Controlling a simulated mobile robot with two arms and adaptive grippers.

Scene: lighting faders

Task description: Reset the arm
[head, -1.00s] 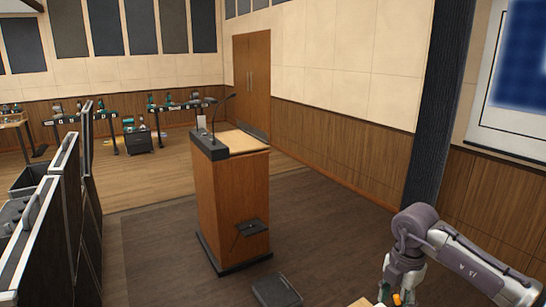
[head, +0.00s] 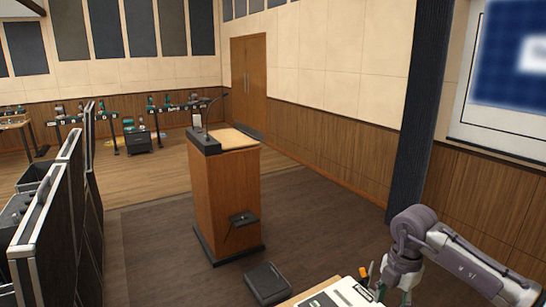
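My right arm comes in from the lower right in the head view, bent, with its wrist pointing down. Only the upper part of my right gripper (head: 403,293) shows at the bottom edge; its fingertips are cut off, so I cannot tell whether it is open or shut. It is beside a pale surface (head: 345,292) with small items on it, at the bottom of the view. My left arm and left gripper are not in view.
A wooden lectern (head: 226,195) with a microphone stands in the middle on a dark carpet (head: 155,240). A dark box (head: 267,283) lies on the floor in front of it. Black flight cases (head: 50,240) stand at the left. A dark pillar (head: 420,120) and a screen (head: 510,55) are at the right.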

